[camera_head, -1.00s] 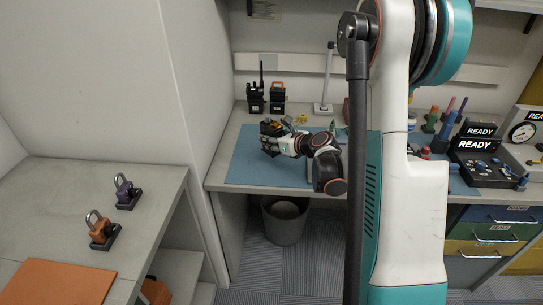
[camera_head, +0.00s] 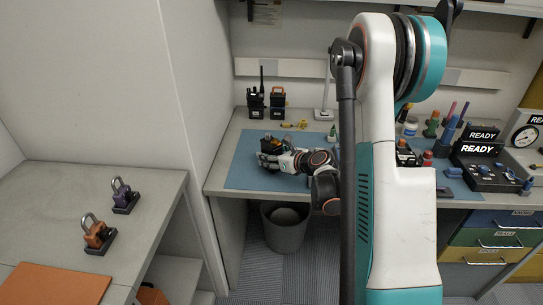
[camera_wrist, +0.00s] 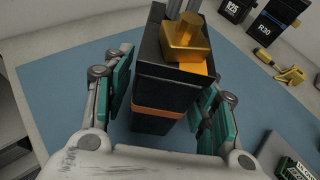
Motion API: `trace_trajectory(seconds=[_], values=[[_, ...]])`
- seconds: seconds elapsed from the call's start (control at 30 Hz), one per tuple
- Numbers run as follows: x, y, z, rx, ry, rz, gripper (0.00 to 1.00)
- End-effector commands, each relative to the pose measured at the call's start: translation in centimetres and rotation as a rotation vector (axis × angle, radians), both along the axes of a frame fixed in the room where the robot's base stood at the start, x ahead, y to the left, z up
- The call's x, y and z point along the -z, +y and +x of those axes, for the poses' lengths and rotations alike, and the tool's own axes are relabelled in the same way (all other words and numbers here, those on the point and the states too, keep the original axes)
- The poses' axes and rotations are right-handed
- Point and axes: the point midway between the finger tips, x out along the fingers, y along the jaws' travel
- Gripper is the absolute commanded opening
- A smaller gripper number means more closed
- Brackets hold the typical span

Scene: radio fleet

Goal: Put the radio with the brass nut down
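The radio with the brass nut (camera_wrist: 165,90) is a black box with an orange band. The brass nut (camera_wrist: 186,40) sits on its top, beside grey knobs. The radio stands on the blue mat (camera_wrist: 60,75), and it also shows at the gripper in the head view (camera_head: 269,144). My gripper (camera_wrist: 167,98) is around the radio, one teal pad on each side. Gaps show between the pads and the lower part of the radio, so the gripper looks open. It is low over the mat in the head view (camera_head: 268,158). The radio's underside is hidden.
Two radios (camera_head: 256,104) (camera_head: 278,103) stand at the back of the desk. A yellow tool (camera_head: 294,125) lies before them, and a white stand (camera_head: 325,100) is to their right. A dark device (camera_wrist: 288,165) lies at lower right in the wrist view. The mat's left part is clear.

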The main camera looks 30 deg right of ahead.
Motion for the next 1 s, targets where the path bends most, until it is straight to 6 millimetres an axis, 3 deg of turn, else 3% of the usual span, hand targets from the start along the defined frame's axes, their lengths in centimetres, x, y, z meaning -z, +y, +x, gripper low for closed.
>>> trace_trajectory(seconds=[0.43,1.0], values=[[-0.6,-0.1,-0.6,0.001,0.000,0.001,0.56],[-4.4,-2.0,-9.9,0.002,0.000,0.000,0.56]])
